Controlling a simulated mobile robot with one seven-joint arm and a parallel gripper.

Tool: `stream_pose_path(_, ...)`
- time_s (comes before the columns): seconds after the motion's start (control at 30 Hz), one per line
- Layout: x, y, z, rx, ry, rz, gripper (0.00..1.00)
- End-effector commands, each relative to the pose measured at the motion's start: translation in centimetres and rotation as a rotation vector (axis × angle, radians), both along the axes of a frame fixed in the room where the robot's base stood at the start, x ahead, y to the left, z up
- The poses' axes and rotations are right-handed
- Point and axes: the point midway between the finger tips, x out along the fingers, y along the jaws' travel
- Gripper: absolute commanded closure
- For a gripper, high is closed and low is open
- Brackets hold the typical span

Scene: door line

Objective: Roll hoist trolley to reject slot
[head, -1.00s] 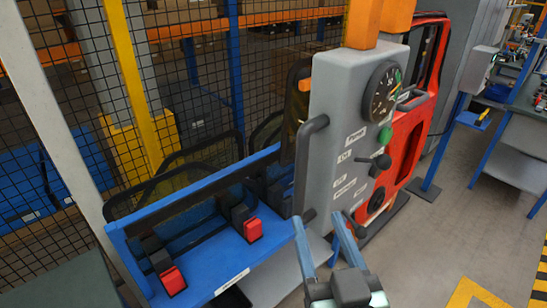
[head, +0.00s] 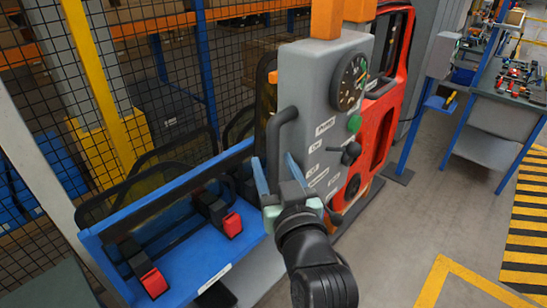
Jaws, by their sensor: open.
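A grey hoist control box (head: 318,75) with a round gauge (head: 351,82), a green button and small labels stands centre right in the head view, below orange posts (head: 325,18). The trolley and rail above are out of frame. A dark bar handle (head: 279,135) is on the box's left side. My gripper (head: 277,168) is open, its two blue fingers pointing up around the handle's lower part in the picture. I cannot tell whether they touch it. Left of it is a blue rack (head: 130,222) holding dark panels, with red clips (head: 231,225). I cannot tell which place is the reject slot.
A red door frame (head: 388,110) stands right behind the box. Mesh fencing (head: 200,60) with a yellow post (head: 100,75) closes off the back. A workbench (head: 500,85) is at the right. The floor at lower right is clear, with yellow markings (head: 435,290).

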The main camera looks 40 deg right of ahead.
Motion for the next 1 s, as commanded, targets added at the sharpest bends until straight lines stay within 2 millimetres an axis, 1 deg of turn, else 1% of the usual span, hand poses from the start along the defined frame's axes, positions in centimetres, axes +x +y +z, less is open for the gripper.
stream_pose_path(0.13, 0.54, -0.29, 0.00, 0.000, 0.001, 0.000, 0.43)
stream_pose_path(0.37, 0.59, -0.32, -0.04, 0.000, 0.000, 0.000, 0.43)
stream_pose_path(0.4, 0.58, -0.31, -0.05, 0.000, 0.000, 0.000, 0.45)
stream_pose_path(0.47, 0.58, -0.31, -0.04, 0.000, 0.000, 0.000, 0.56)
stream_pose_path(0.6, 0.57, -0.31, -0.05, 0.000, 0.000, 0.000, 0.81)
stream_pose_path(0.67, 0.56, -0.30, -0.05, 0.000, 0.000, 0.000, 0.92)
stream_pose_path(0.7, 0.56, -0.30, -0.05, 0.000, 0.001, 0.000, 0.99)
stream_pose_path(1.0, 0.55, -0.30, -0.06, 0.000, 0.001, 0.000, 1.00)
